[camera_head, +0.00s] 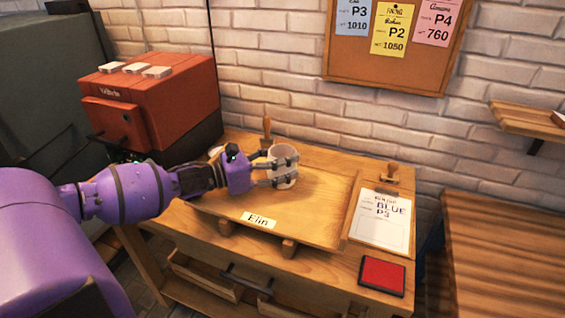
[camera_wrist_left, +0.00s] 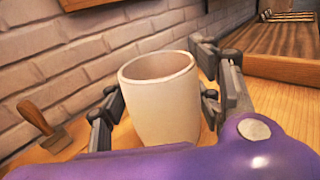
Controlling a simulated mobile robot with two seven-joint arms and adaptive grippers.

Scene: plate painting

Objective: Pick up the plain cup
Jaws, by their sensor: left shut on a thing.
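The plain cup (camera_head: 282,158) is whitish, with no visible pattern, and is upright over the wooden tray (camera_head: 325,222) labelled "Elin". My left gripper (camera_head: 284,172) reaches in from the left and is shut on the cup, with its fingers on either side. In the left wrist view the cup (camera_wrist_left: 162,95) stands between the fingers of the left gripper (camera_wrist_left: 165,100), its open rim facing up. The cup's lower part is partly hidden by the gripper, so I cannot tell whether it touches the tray. My right gripper is not in view.
A clipboard (camera_head: 382,222) reading "BLUE P3" and a red ink pad (camera_head: 382,274) lie right of the tray. A wooden-handled stamp (camera_head: 391,172) stands behind the clipboard. A red kiln-like box (camera_head: 150,100) is at the left. A brick wall closes off the back.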

